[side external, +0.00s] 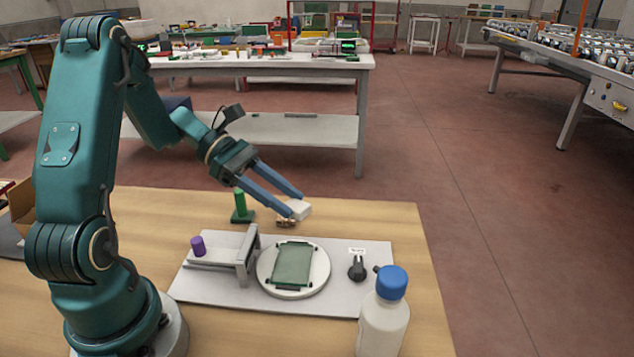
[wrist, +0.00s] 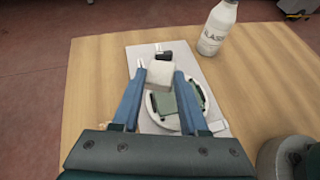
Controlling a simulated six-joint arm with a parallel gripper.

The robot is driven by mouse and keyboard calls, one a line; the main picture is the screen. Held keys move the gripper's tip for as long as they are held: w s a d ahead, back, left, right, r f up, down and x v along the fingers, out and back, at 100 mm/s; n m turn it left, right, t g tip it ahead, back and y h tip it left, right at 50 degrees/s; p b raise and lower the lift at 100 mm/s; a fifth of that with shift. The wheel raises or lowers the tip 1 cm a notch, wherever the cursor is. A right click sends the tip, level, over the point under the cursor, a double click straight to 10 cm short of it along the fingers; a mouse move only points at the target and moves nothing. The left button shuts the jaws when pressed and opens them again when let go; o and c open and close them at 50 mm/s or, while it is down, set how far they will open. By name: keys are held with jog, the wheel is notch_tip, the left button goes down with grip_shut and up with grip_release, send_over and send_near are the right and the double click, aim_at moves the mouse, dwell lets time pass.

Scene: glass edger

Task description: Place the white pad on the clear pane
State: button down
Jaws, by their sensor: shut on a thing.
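The white pad (side external: 301,208) is held between the blue fingertips of my gripper (side external: 294,204), in the air behind the round plate. In the wrist view the pad (wrist: 160,75) sits between the tips of my gripper (wrist: 160,73) and covers part of what is below. The clear pane (side external: 291,264) looks greenish and lies on the white round plate (side external: 266,279), with dark green strips at its ends. In the wrist view the pane (wrist: 168,104) is partly hidden by the pad and the right finger. The pad is apart from the pane.
A grey base board (side external: 205,289) carries a bracket (side external: 243,256), a purple knob (side external: 198,246) and a black knob (side external: 357,268). A green post (side external: 240,208) stands behind the bracket. A white bottle with a blue cap (side external: 383,318) stands at the front right.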

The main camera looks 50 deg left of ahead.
jog(key=shift+s+d+r, duration=0.2)
jog(key=shift+d, duration=0.25)
jog(key=shift+s+d+r, duration=0.2)
jog(key=shift+d, duration=0.2)
jog(key=shift+n+t, duration=0.3)
jog(key=shift+t, duration=0.1)
jog(key=d+r, duration=0.1)
jog(key=r, duration=0.1)
jog(key=w+d+r, duration=0.1)
jog(key=r, duration=0.5)
jog(key=shift+w+d+r, duration=0.1)
jog(key=shift+w+d, duration=0.1)
jog(key=shift+d, duration=0.2)
notch_tip(320, 180, up, 7)
jog(key=n+t+y, duration=0.4)
jog(key=n+y, duration=0.1)
jog(key=n, duration=0.1)
jog(key=w+a+f+n+y, duration=0.2)
jog(key=a+n+y, duration=1)
jog(key=a, duration=0.1)
jog(key=n+g+y, duration=0.4)
send_over(297, 260)
jog(key=f, duration=1.2)
jog(key=shift+a+f, duration=0.3)
jog(key=shift+f, duration=0.05)
jog(key=shift+d+f, duration=0.2)
jog(key=shift+f, duration=3.8)
